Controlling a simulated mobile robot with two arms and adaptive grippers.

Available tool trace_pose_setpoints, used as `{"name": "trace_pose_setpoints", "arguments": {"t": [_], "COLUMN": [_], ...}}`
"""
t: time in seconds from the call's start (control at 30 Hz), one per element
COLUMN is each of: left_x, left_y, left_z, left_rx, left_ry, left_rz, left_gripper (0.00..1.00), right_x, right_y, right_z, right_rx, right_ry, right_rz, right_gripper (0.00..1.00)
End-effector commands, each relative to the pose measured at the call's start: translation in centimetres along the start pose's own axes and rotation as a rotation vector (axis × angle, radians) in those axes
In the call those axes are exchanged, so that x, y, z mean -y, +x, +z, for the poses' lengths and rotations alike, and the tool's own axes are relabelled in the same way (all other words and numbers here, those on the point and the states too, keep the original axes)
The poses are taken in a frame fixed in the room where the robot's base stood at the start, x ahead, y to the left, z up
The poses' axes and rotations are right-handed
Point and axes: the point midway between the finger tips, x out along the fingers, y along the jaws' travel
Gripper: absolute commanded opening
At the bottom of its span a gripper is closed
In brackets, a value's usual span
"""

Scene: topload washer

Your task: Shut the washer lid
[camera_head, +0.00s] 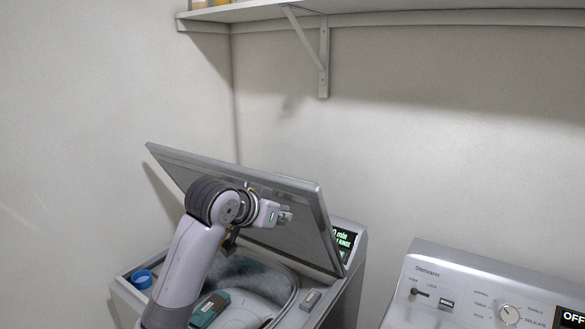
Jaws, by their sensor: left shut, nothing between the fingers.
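The washer lid (301,229) stands raised and tilted over the topload washer (345,300), hinged along the washer's back. The drum opening (245,272) shows below the lid, partly hidden behind my left arm. My left gripper (286,215) is shut and empty. It is in front of the lid's inner face, toward the lid's right part; I cannot tell whether it touches the lid. My right gripper is not in view.
A second appliance with a knob (510,314) and control panel (455,284) stands at the right. A blue cap (142,279) sits at the washer's left corner. A wall shelf (400,12) with a bracket runs above.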

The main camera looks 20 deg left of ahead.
Motion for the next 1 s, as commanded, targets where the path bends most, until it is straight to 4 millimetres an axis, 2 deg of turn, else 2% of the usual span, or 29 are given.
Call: {"name": "trace_pose_setpoints", "arguments": {"t": [0.03,0.1,0.2,0.3,0.43,0.57,1.0], "left_x": [0.6,1.2,1.7,2.0,2.1,2.0,1.8], "left_y": [-1.2,-2.7,-4.6,-5.8,-6.0,-4.5,3.5], "left_z": [-3.3,-6.6,-10.1,-12.1,-13.0,-13.4,-14.8], "left_rx": [-0.041,-0.083,-0.128,-0.154,-0.162,-0.159,-0.16], "left_ry": [0.001,0.0,-0.002,-0.004,-0.006,-0.008,-0.007], "left_rz": [-0.002,0.002,0.008,0.012,0.015,0.017,0.016], "left_gripper": [0.0,0.0,0.0,0.0,0.0,0.0,0.0], "right_x": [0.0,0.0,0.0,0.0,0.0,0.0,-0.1], "right_y": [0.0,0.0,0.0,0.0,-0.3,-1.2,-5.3], "right_z": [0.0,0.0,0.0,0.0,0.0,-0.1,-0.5], "right_rx": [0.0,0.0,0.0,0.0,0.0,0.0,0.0], "right_ry": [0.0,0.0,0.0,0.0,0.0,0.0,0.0], "right_rz": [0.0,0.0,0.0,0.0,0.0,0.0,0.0], "right_gripper": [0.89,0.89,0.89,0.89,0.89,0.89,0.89]}}
